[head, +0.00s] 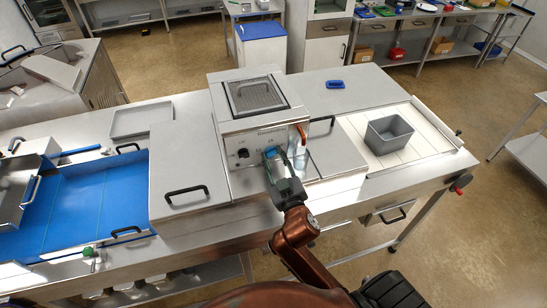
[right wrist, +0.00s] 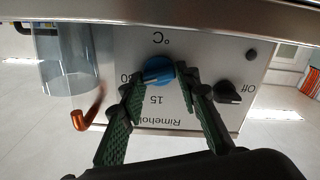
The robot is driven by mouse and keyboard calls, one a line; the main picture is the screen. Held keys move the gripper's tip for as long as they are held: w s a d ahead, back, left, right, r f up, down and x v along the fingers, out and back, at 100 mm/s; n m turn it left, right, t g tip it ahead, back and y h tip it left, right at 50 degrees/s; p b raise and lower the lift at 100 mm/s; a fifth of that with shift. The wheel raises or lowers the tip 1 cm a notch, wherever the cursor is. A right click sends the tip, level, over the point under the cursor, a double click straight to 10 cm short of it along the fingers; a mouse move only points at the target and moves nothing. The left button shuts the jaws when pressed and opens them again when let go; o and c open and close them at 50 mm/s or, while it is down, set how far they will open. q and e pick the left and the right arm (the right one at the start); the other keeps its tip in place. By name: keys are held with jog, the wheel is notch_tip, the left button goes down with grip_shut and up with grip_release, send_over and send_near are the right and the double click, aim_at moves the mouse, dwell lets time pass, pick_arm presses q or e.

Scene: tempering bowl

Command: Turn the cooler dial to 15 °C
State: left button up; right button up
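The cooler (head: 252,129) is a steel unit with a square well in its top and a front panel. Its blue dial (right wrist: 158,70) sits below the °C mark in the upside-down right wrist view, by the printed 15 and 30. A pale mark crosses the dial face; its exact setting is hard to read. My right gripper (right wrist: 160,76) has one green fingertip against each side of the dial. My left gripper is not in view.
A black Off knob (right wrist: 228,92) is beside the dial. A clear cylinder (right wrist: 65,60) and a copper spout (right wrist: 88,112) are on the panel's other side. A grey bin (head: 389,135) and a blue object (head: 335,84) stand on the counter at right.

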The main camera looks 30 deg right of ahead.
jog(key=c, duration=0.6)
jog(key=shift+r+n+p, duration=0.1)
jog(key=shift+n+p, duration=0.4)
jog(key=shift+p, duration=0.05)
jog(key=n+p, duration=0.2)
jog(key=n, duration=0.1)
jog(key=shift+p, duration=0.35)
jog(key=n+p, duration=0.3)
jog(key=n, duration=0.1)
jog(key=shift+a+n, duration=0.1)
jog(key=shift+n, duration=0.2)
jog(key=n+p, duration=0.2)
jog(key=n, duration=0.1)
jog(key=n+p, duration=0.1)
jog(key=shift+f+n, duration=0.25)
jog(key=shift+n, duration=0.45)
jog(key=o, duration=1.1)
